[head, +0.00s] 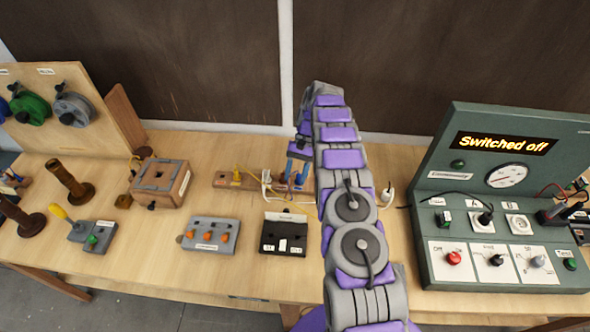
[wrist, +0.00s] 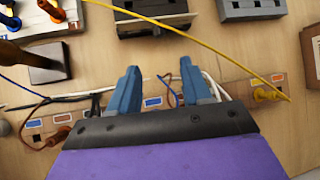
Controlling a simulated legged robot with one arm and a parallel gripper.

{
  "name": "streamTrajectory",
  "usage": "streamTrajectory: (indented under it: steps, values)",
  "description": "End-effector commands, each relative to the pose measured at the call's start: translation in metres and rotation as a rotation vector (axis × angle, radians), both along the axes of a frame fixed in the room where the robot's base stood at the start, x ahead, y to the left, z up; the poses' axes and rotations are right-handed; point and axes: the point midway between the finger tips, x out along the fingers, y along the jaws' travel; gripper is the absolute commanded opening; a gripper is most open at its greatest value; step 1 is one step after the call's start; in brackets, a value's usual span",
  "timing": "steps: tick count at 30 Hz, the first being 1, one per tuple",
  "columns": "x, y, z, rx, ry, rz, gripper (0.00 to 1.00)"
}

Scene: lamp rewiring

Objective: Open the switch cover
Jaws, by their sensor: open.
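My gripper (head: 297,172) is at the back middle of the table, pointing down over a wooden board. In the wrist view its two blue fingers (wrist: 162,88) are spread apart with no object held between them. Below them are the wooden board (wrist: 232,92), a blue label, and thin blue and brown wires. No part is clearly recognizable as the switch cover. A black box (head: 284,240) with white labels sits nearer the table front; it also shows at the top of the wrist view (wrist: 152,28). My arm hides part of the board.
A grey block with orange knobs (head: 208,236) and a wooden box (head: 160,183) stand left. A green test panel (head: 435,200) reading "Switched off" stands right. A yellow wire (wrist: 210,50) crosses the wrist view. White and black cables lie near the fingers. Bare tabletop lies in front.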

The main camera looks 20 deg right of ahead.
Motion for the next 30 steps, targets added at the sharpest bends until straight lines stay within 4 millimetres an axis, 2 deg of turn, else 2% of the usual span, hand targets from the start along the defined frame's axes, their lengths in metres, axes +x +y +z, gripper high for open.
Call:
streamTrajectory:
  steps: [7,30]
  values:
    - [0.0031,-0.0028,0.0111,0.000,-0.002,0.000,0.48]
    - [0.0041,-0.0049,0.0121,0.003,-0.003,0.001,0.48]
